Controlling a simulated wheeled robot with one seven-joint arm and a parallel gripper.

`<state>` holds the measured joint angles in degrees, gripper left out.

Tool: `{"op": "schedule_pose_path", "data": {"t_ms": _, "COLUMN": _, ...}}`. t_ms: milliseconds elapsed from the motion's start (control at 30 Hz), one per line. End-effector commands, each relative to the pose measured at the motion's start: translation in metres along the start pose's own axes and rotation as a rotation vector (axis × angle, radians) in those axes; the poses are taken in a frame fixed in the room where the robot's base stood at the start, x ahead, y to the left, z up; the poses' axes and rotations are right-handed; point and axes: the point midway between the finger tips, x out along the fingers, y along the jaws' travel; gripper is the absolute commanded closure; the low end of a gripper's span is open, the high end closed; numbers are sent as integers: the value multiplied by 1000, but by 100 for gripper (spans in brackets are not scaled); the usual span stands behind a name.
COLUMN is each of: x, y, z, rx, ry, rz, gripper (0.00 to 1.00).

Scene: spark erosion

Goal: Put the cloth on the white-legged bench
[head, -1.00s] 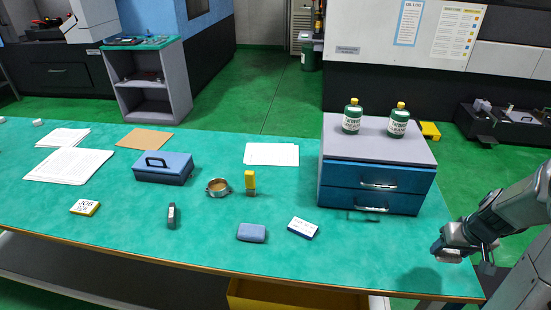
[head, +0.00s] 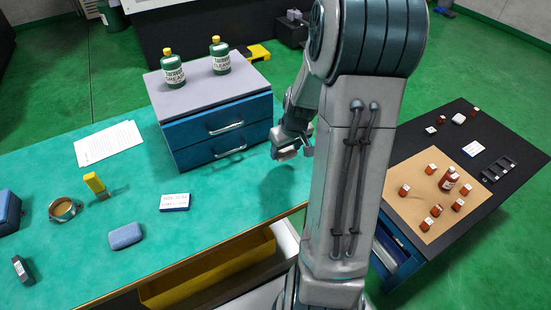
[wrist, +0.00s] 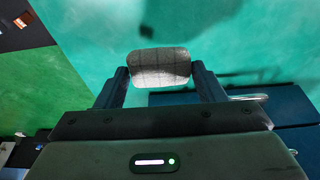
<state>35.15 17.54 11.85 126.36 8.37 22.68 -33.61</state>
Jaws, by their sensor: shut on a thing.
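My gripper (wrist: 160,76) is shut on a pale grey, checked cloth (wrist: 160,62), which sits between the two fingers in the wrist view. The head view shows my gripper (head: 290,149) above the right end of the green-topped bench (head: 225,208), beside the blue drawer unit; the cloth is hard to make out there. A shadow lies on the green top below it. A whitish upright part (head: 286,243) shows under this bench's right end. My arm hides part of that end.
The drawer unit (head: 215,128) carries two green bottles (head: 173,70). A blue sponge-like block (head: 125,236), a white label box (head: 175,202) and a yellow-topped item (head: 95,184) lie on the green top. A black-topped bench (head: 480,130) with several small brown bottles stands right.

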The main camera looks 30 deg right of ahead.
Motion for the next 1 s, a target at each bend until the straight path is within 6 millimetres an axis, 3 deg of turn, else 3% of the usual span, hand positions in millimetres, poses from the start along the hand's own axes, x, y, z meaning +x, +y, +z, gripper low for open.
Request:
{"op": "schedule_pose_path", "data": {"t_ms": 200, "x": 17, "y": -21, "z": -8, "rx": -2, "ry": -2, "rz": -1, "gripper": 59}}
{"op": "schedule_pose_path", "data": {"t_ms": 333, "x": 23, "y": -24, "z": -7, "rx": 1, "ry": -2, "rz": -1, "gripper": 59}}
{"op": "schedule_pose_path", "data": {"t_ms": 600, "x": 55, "y": -23, "z": 2, "rx": 1, "ry": -3, "rz": -2, "gripper": 59}}
{"op": "schedule_pose_path", "data": {"t_ms": 1000, "x": 61, "y": -23, "z": 3, "rx": 1, "ry": 0, "rz": 0, "gripper": 59}}
